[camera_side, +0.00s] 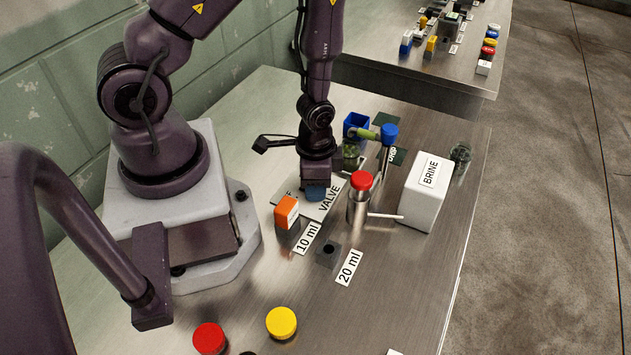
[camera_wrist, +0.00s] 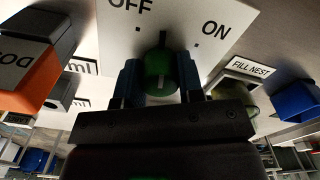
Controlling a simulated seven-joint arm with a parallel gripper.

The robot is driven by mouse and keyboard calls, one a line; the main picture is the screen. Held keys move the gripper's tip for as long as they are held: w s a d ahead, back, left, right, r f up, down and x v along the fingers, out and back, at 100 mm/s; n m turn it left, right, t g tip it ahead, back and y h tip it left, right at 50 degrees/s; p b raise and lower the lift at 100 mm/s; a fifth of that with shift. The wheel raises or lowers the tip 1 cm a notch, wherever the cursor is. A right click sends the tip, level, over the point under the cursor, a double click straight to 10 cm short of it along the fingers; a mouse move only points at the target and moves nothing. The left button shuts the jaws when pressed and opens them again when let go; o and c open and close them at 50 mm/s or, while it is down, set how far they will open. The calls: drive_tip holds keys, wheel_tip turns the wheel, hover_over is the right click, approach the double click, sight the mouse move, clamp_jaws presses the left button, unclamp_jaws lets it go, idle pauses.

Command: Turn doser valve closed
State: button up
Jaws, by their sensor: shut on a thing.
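The valve plate (camera_side: 328,202) lies flat on the metal table and is labelled VALVE. In the wrist view the plate (camera_wrist: 108,32) carries the words OFF, at upper left, and ON, at right, each with a small dot. The green valve knob (camera_wrist: 160,65) stands on the plate between my two blue fingers. My gripper (camera_side: 316,193) points straight down over the plate and hides the knob in the side view. In the wrist view my gripper (camera_wrist: 160,82) is shut on the knob.
An orange-topped block (camera_side: 287,211) stands close left of the plate. A metal cylinder with a red cap (camera_side: 361,181) and a white BRINE box (camera_side: 425,192) stand to the right. A blue bin (camera_side: 356,124) is behind. Red (camera_side: 209,338) and yellow (camera_side: 281,322) caps lie in front.

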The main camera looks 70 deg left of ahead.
drive_tip(key=n, duration=0.6)
drive_tip(key=shift+n, duration=0.4)
idle(0.3)
drive_tip(key=o, duration=0.9)
drive_tip(key=shift+r, duration=0.1)
wheel_tip(320, 180, up, 13)
drive_tip(key=shift+f, duration=0.1)
